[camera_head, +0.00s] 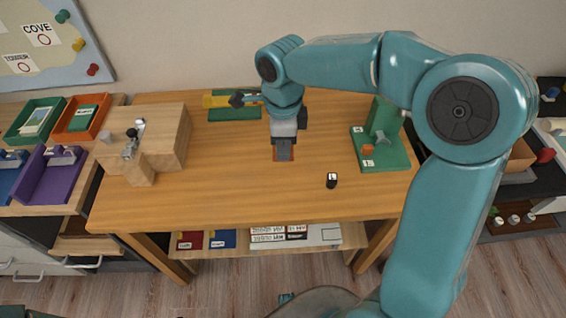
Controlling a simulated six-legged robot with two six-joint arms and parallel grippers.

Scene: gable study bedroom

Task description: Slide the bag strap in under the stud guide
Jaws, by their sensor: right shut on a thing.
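My right gripper (284,152) points down at the middle of the wooden table, its fingers shut. A small reddish-brown piece (291,156) shows at its fingertips; I take it as what the gripper is shut on, but cannot tell if it is the bag strap. The gripper and wrist hide most of it. I cannot tell for sure which thing is the stud guide. A green stand (391,155) with an upright and a small orange block (367,149) stands at the right of the table, apart from the gripper. My left gripper is not in view.
A wooden block with a metal latch (131,147) stands at the table's left. A green board (235,113) with a yellow piece (215,101) lies at the back. A small black object (331,181) sits right of the gripper. The table's front left is clear.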

